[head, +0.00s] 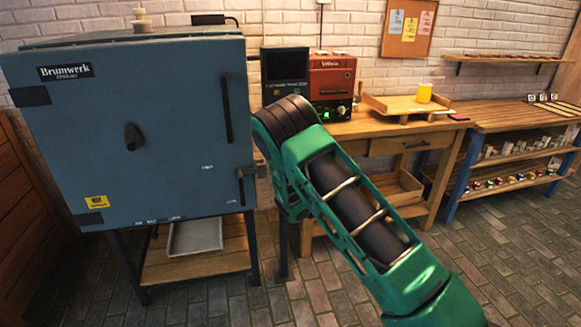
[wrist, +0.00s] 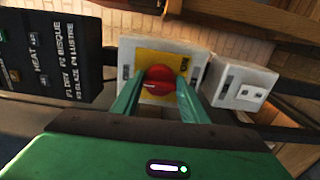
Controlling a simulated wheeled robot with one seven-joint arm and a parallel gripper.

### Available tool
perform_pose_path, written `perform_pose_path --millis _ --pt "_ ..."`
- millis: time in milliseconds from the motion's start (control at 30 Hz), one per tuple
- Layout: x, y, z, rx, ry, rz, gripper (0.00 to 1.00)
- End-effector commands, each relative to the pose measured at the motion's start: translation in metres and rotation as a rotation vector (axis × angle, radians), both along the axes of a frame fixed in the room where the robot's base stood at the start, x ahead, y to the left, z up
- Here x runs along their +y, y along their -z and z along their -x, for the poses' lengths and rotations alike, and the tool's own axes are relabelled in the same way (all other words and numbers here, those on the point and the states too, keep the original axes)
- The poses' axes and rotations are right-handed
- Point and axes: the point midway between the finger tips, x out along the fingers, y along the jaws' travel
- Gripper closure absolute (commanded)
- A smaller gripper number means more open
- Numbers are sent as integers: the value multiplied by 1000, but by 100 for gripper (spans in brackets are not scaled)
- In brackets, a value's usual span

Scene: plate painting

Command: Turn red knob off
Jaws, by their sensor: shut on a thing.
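The red knob (wrist: 159,80) sits on a yellow plate (wrist: 146,60) on a pale switch box (wrist: 130,45), seen in the wrist view. My gripper (wrist: 155,88) has its two green fingers on either side of the knob and is shut on it. A pale mark shows on the left part of the knob. In the head view my green arm (head: 350,200) reaches towards the right side of the blue kiln (head: 185,120); the gripper and knob are hidden there.
A second pale box (wrist: 240,88) with a small switch stands right of the knob box. A black panel with printed lettering (wrist: 55,60) is at the left.

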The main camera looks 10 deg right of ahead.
Motion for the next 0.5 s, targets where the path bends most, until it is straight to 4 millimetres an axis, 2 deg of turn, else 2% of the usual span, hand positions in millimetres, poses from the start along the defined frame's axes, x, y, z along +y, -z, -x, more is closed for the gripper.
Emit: perform_pose_path --millis 267,300,333,367,500 --pt "2 3 1 5 -2 0 83" --pt "2 3 1 5 -2 0 55" --pt "2 3 1 5 -2 0 48" --pt "2 3 1 5 -2 0 43" --pt "1 2 1 3 -1 0 43"
